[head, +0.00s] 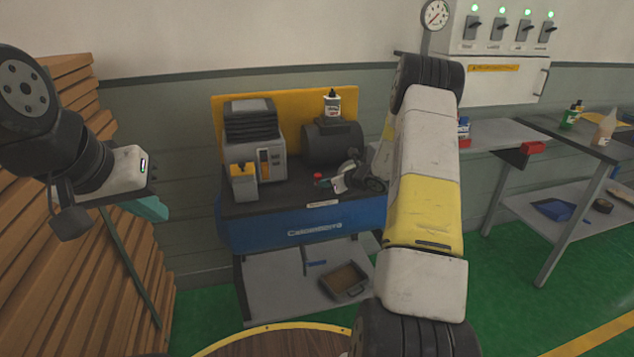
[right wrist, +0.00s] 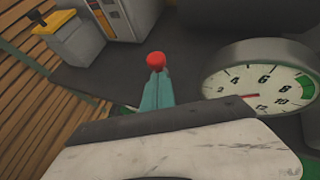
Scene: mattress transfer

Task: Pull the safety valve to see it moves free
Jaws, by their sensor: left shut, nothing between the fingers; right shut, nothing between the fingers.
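The safety valve shows as a small red cap (right wrist: 156,60) in the right wrist view, right at the tips of my teal right gripper fingers (right wrist: 155,88). The fingers are shut together; I cannot tell whether they touch the cap. In the head view the red cap (head: 318,177) sits above the dark top of the blue compressor (head: 290,235), with my right gripper (head: 327,182) just right of it. The valve's stem is hidden. My left gripper (head: 150,207) is shut and empty in front of the stacked boards, well away from the compressor.
A round pressure gauge (right wrist: 262,82) stands close to the right of my right fingers. A black cylinder (head: 332,146) and a grey box unit (head: 255,150) stand on the compressor. Wooden boards (head: 60,270) are stacked at left. Workbenches (head: 560,140) stand at right.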

